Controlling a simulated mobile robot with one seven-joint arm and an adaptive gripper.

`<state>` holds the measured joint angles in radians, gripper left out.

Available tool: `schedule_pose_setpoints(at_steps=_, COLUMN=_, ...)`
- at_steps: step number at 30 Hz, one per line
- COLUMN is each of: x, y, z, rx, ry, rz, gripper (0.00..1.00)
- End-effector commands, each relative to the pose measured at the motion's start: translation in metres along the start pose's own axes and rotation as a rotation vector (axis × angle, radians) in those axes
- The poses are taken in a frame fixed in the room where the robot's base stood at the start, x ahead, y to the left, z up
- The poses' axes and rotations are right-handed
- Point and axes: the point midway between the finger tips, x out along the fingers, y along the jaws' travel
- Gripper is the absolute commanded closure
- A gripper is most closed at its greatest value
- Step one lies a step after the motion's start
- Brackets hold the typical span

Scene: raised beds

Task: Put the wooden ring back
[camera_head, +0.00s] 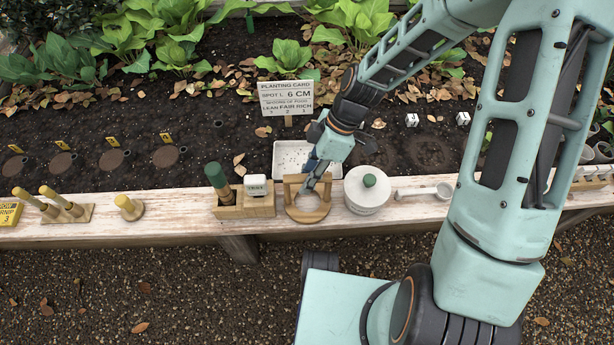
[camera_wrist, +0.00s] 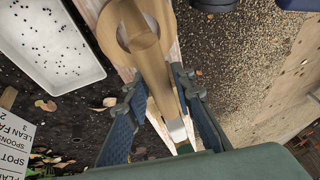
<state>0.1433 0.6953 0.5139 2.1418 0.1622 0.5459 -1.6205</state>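The wooden ring (camera_head: 307,215) is a pale brown ring with a raised wooden bar or arch. It sits on the whitish plank between a wooden holder and a white lidded pot. In the wrist view the ring (camera_wrist: 120,38) is at the top, with its broad wooden bar running down between my fingers. My gripper (camera_head: 318,182) is low over the ring's upper right part. In the wrist view my gripper (camera_wrist: 158,82) has its fingers apart, one on each side of the bar, close to it. Whether they touch it is unclear.
The wooden holder (camera_head: 230,210) with a green-handled tool stands left of the ring. The white pot (camera_head: 367,195) is close on the right. A white tray (camera_head: 285,158) of seeds and a planting card (camera_head: 286,97) are behind. A scoop (camera_head: 425,191) lies farther right.

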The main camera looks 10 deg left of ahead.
Motion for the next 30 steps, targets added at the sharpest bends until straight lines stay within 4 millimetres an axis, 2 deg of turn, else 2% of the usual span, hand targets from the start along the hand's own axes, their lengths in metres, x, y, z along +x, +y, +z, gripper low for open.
schedule_pose_setpoints(at_steps=2, x=0.000, y=0.000, z=0.000, rx=0.000, ry=0.000, rz=0.000, gripper=0.66)
schedule_pose_setpoints(at_steps=13, x=-0.006, y=-0.001, z=-0.002, rx=0.000, ry=0.000, rz=0.000, gripper=0.66)
schedule_pose_setpoints(at_steps=17, x=-0.027, y=0.000, z=-0.002, rx=0.001, ry=0.000, rz=0.004, gripper=0.66)
schedule_pose_setpoints(at_steps=24, x=-0.081, y=0.000, z=-0.003, rx=0.002, ry=0.000, rz=0.005, gripper=0.66)
schedule_pose_setpoints(at_steps=30, x=-0.112, y=0.000, z=-0.002, rx=0.001, ry=0.000, rz=0.003, gripper=0.66)
